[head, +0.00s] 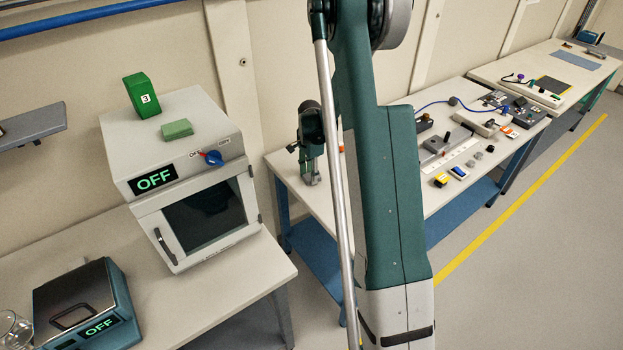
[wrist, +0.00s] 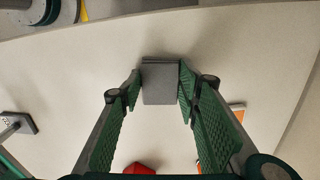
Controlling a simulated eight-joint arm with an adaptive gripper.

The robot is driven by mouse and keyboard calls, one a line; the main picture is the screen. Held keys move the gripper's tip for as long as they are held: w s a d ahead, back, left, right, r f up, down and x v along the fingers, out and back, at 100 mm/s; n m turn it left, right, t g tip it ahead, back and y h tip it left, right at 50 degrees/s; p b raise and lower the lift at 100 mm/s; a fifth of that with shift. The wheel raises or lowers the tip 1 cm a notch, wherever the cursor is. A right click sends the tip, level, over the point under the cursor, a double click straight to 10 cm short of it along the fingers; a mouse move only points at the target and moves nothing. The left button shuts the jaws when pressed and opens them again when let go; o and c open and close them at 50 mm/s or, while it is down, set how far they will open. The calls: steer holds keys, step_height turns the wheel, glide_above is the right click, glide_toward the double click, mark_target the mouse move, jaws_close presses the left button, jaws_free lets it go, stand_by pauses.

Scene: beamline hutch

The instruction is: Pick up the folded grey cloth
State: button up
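The folded grey cloth (wrist: 160,84) is a small grey block shape in the upper middle of the wrist view. My gripper (wrist: 160,90) has its two green ridged fingers on either side of it. The fingertips lie close against the cloth's left and right edges. I cannot tell whether they press on it or only flank it, nor whether the cloth rests on the pale surface. In the head view my arm stands in front of the middle table, and I cannot make out the cloth or the gripper there.
In the wrist view a red object (wrist: 139,168) lies at the bottom and a dark device (wrist: 17,124) at left. The head view shows an oven (head: 196,180) marked OFF, a hotplate (head: 88,305) and a green microscope (head: 311,140). Small items crowd the middle table's right part.

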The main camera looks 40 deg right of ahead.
stand_by(0.4)
step_height(320, 180, up, 10)
steer(key=shift+p, duration=0.4)
stand_by(0.3)
